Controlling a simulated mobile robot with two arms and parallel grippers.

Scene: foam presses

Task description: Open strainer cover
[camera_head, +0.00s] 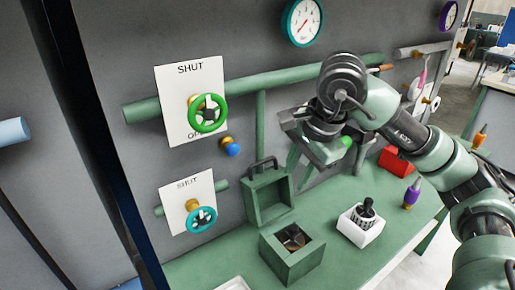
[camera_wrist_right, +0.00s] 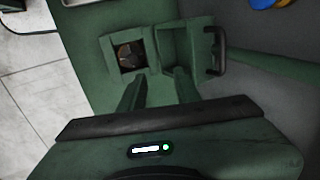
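The strainer is a green box (camera_head: 281,267) on the green bench, its square top opening showing a dark round part with brown inside. Its green cover (camera_head: 250,205) stands raised behind the box, hollow side facing out, dark handle (camera_head: 262,163) at its top edge. In the right wrist view the box (camera_wrist_right: 109,55) and the cover (camera_wrist_right: 163,48) lie side by side, beyond the fingertips, with the handle (camera_wrist_right: 219,50) at the cover's far side. My right gripper (camera_head: 312,165) is above and right of the cover, fingers apart and empty (camera_wrist_right: 158,85). My left gripper is out of view.
A white holder (camera_head: 352,232) with a dark strainer-like part, a purple bottle (camera_head: 412,194) and a red box (camera_head: 394,160) stand on the bench. Green (camera_head: 221,113) and teal (camera_head: 214,219) valve wheels and a blue knob (camera_head: 234,150) project from the grey wall.

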